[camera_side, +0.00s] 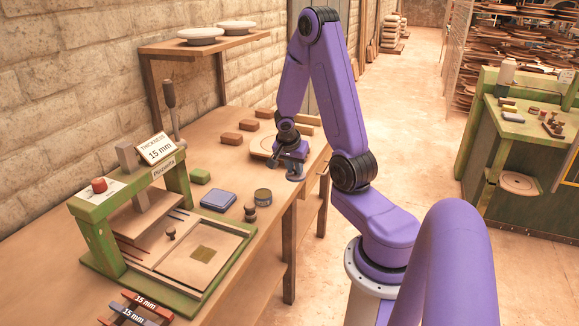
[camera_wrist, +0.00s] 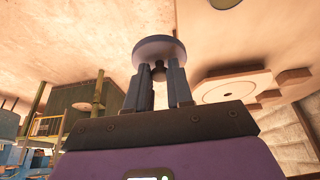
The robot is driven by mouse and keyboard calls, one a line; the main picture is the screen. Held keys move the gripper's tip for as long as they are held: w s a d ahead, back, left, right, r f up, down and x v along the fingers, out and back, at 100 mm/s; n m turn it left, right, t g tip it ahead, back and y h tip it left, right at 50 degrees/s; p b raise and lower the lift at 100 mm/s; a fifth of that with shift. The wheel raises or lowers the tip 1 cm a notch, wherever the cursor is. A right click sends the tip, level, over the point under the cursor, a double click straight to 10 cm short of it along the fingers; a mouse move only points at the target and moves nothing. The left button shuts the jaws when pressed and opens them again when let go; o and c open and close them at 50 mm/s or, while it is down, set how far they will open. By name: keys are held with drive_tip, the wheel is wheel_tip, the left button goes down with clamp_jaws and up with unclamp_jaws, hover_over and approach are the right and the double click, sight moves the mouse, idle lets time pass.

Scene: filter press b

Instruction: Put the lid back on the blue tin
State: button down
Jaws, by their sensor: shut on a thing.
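My gripper (camera_side: 293,168) is at the far right edge of the bench, beside a pale round board. In the wrist view my gripper (camera_wrist: 160,75) is shut on the knob of a round blue-grey lid (camera_wrist: 157,48), whose disc lies just beyond the fingertips. In the side view the lid is small and hard to make out. A small round dark-blue tin (camera_side: 262,197) with a tan-looking top stands on the bench near its front edge, nearer the camera than my gripper and apart from it.
A flat blue square-cornered box (camera_side: 218,201) lies left of the tin, and a small dark knobbed piece (camera_side: 250,213) stands close by it. A green press (camera_side: 105,240) fills the left bench. A round board (camera_side: 262,145) and brown blocks (camera_side: 232,139) lie behind.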

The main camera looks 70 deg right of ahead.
drive_tip(key=shift+s+a+r, duration=0.1)
drive_tip(key=shift+s+a, duration=0.1)
drive_tip(key=shift+w+a, duration=0.15)
drive_tip(key=shift+w, duration=0.15)
drive_tip(key=w+a+f+n+t, duration=0.15)
drive_tip(key=w+n, duration=0.35)
drive_tip(key=w, duration=0.5)
drive_tip(key=shift+y, duration=0.3)
drive_tip(key=shift+w+d+f, duration=0.1)
drive_tip(key=shift+f, duration=3.45)
drive_tip(key=shift+f, duration=0.15)
drive_tip(key=shift+c, duration=2.2)
unclamp_jaws()
